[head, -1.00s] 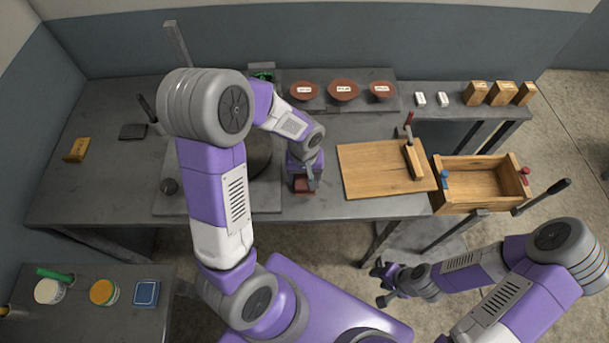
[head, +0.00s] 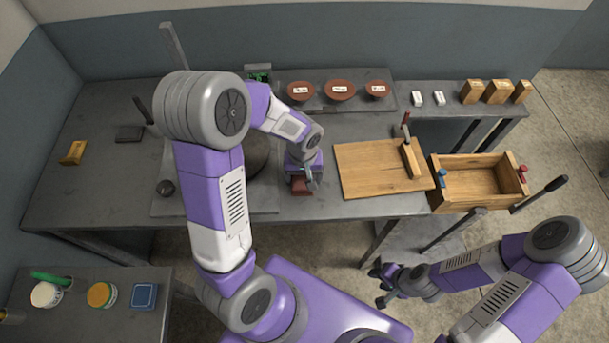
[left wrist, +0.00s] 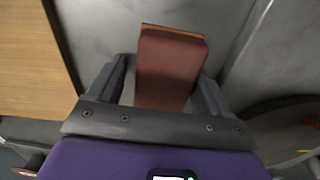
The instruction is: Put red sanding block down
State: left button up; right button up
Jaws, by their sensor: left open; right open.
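The red sanding block (head: 301,187) rests on the grey table near its front edge, left of the wooden board. In the left wrist view the red sanding block (left wrist: 168,68) lies between the fingers, with a thin wood-coloured edge at its far end. My left gripper (head: 306,181) is over the block with its fingers open on either side of it. The left wrist view shows a gap beside each finger of the left gripper (left wrist: 165,80). My right gripper (head: 381,286) is open and empty, low over the floor in front of the table.
The wooden board (head: 372,172) carries a tool with a wooden block. A wooden crate (head: 478,208) stands at the right. Reddish-brown bowls (head: 340,91) line the back. A dark round plate (head: 258,158) is partly hidden behind my left arm. A side table (head: 75,318) holds jars.

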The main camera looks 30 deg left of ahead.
aim_at(302, 176)
pick_arm(q)
jog(key=shift+s+a+r+p, duration=0.15)
jog(key=shift+s+a+p, duration=0.15)
jog(key=shift+s+p, duration=0.15)
notch_tip(302, 176, up, 12)
jog(key=p, duration=0.2)
jog(key=shift+w+p, duration=0.3)
jog(key=shift+d, duration=0.1)
